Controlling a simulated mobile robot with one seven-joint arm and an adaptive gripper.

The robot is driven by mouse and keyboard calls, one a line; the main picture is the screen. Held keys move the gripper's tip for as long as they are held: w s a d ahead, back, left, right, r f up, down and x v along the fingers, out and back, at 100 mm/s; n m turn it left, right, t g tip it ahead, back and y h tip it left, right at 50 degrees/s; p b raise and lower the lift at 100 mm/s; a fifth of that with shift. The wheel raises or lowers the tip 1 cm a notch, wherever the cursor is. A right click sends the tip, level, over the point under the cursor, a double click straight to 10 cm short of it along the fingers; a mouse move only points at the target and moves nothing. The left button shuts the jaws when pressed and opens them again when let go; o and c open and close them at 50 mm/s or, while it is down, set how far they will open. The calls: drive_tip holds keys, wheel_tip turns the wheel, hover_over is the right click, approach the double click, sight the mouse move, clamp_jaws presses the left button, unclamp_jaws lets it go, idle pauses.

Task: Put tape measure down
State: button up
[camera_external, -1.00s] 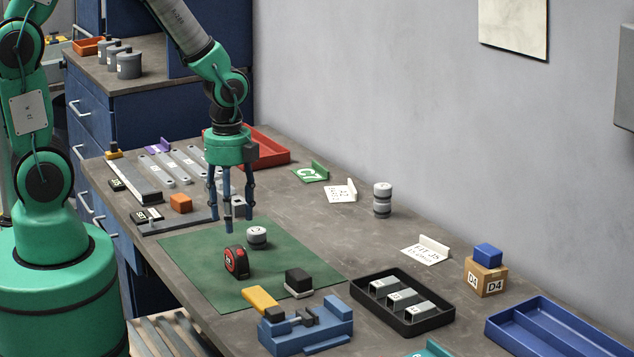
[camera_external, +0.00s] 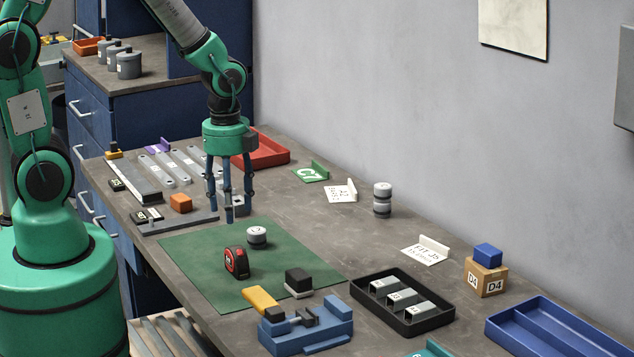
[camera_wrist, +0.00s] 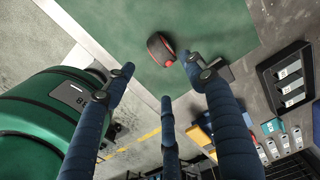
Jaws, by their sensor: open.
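The red and black tape measure (camera_external: 236,262) stands on the green mat (camera_external: 205,262), left of a small grey round weight. It also shows in the wrist view (camera_wrist: 160,48), lying on the mat beyond my fingers. My gripper (camera_external: 229,205) is open and empty. It hangs above the back left edge of the mat, behind the tape measure and clear of it. Its blue fingers are spread apart in the wrist view (camera_wrist: 158,85).
A grey weight (camera_external: 256,237), a black-topped block (camera_external: 298,281) and a yellow-handled item (camera_external: 260,299) are on or by the mat. A blue vise (camera_external: 305,328) and a black tray of brackets (camera_external: 438,313) stand in front. An orange block (camera_external: 181,203) is left of my gripper.

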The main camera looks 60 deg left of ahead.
drive_tip(key=s+a+r+n+t, duration=0.1)
drive_tip(key=s+r+n, duration=0.2)
drive_tip(key=r, duration=0.6)
drive_tip(key=s+a+r+n+t, duration=0.1)
drive_tip(key=s+r+n, duration=0.3)
drive_tip(key=r+n, duration=0.4)
drive_tip(key=s+a+r+n+t, duration=0.2)
drive_tip(key=r+n, duration=0.4)
drive_tip(key=r, duration=0.5)
drive_tip(key=shift+s+r+t, duration=0.2)
drive_tip(key=shift+s+t, duration=0.5)
drive_tip(key=shift+s, duration=0.55)
drive_tip(key=shift+f, duration=0.15)
